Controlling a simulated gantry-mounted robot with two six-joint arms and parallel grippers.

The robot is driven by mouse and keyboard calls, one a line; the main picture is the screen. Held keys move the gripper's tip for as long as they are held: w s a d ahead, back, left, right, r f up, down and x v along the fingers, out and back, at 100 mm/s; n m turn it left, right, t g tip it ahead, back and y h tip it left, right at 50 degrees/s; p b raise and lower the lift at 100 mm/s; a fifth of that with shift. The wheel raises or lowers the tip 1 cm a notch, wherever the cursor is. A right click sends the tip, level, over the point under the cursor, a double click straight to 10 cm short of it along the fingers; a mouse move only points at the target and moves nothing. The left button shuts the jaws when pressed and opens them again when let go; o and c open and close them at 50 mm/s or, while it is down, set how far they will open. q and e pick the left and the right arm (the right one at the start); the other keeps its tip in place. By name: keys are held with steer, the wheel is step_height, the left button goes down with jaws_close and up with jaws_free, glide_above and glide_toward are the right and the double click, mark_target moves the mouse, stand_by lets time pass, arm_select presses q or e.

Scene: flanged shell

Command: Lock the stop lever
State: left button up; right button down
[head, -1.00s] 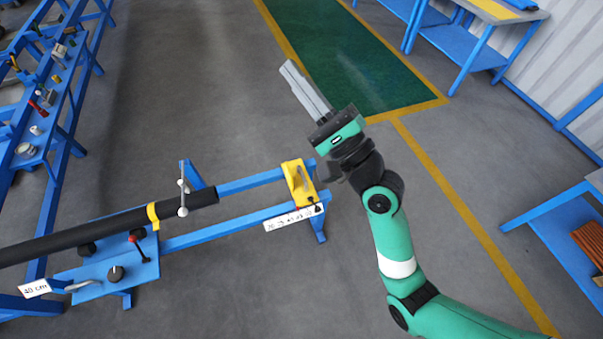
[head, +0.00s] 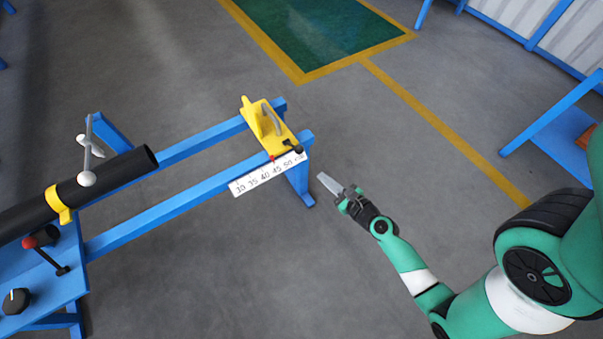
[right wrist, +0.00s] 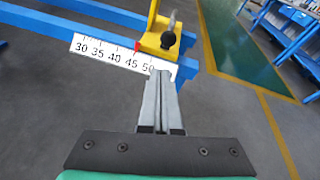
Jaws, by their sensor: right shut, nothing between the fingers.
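The yellow stop (head: 285,141) sits at the far end of the blue rails, with a grey handle on top. Its stop lever (head: 293,146) has a black knob at the stop's near right side. In the right wrist view the black knob (right wrist: 168,40) stands just beyond my fingertips, and the yellow stop (right wrist: 150,42) is around it. My right gripper (head: 322,177) is shut and empty, to the right of and below the lever, apart from it in the head view. It also shows in the right wrist view (right wrist: 160,74). My left gripper is not in view.
A white scale (head: 262,178) marked 30 to 50 runs along the near rail (head: 170,212). A black pipe (head: 110,182) with a yellow strap lies at the left, near a red-knobbed lever (head: 45,238).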

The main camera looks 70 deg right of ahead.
arm_select(q)
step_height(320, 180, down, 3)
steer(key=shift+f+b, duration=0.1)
steer(key=shift+b, duration=0.6)
arm_select(e)
steer(key=shift+m+g, duration=0.3)
steer(key=f, duration=0.1)
steer(key=s+f, duration=0.1)
steer(key=f, duration=0.2)
steer(key=shift+s+d, duration=0.35)
arm_select(q)
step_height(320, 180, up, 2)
steer(key=shift+p, duration=0.95)
arm_select(e)
steer(key=w+d, duration=0.5)
steer(key=w, duration=0.5)
steer(key=shift+w+d+r, duration=0.2)
steer(key=shift+r, duration=0.1)
